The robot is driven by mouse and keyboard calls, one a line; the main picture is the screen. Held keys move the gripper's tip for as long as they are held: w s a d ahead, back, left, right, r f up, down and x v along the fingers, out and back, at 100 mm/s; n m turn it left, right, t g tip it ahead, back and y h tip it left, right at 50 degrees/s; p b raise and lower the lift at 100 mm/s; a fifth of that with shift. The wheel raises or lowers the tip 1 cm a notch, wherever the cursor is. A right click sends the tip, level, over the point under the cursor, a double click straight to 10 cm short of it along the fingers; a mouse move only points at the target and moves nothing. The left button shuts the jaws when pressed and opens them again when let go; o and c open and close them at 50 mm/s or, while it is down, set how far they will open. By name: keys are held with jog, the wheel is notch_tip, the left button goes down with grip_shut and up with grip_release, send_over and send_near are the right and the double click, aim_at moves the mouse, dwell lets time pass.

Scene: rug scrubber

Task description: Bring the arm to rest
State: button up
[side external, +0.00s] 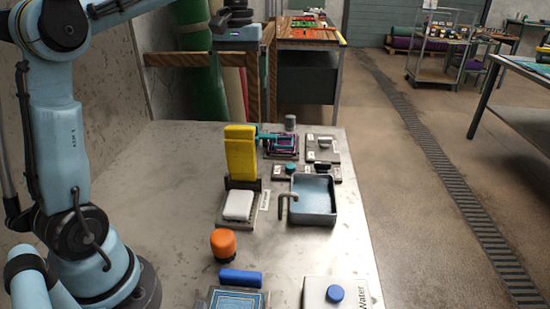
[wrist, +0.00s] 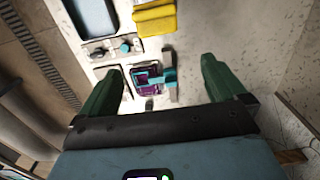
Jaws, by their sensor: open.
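My gripper (wrist: 160,68) shows in the wrist view, with its two dark green fingers wide apart and nothing between them. It is above the table, looking down on a small purple-patterned piece with a teal part (wrist: 155,79), which lies beyond the fingertips. The same purple piece (side external: 281,146) lies at the far end of the metal table (side external: 170,200).
A tall yellow block (side external: 240,153) stands behind a white block (side external: 238,206). A grey basin (side external: 314,196) with a tap is right of them. An orange-topped object (side external: 223,244), blue bar (side external: 240,277), blue patterned piece (side external: 236,300) and Water box (side external: 352,294) are nearer. The table's left part is clear.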

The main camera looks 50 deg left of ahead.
jog(key=shift+r, duration=0.15)
jog(key=s+d+f+m+t, duration=0.7)
jog(key=s+d+f+m, duration=0.2)
jog(key=d+f, duration=0.4)
jog(key=shift+s+d+f, duration=0.15)
jog(key=shift+s+d, duration=0.25)
jog(key=shift+d, duration=0.15)
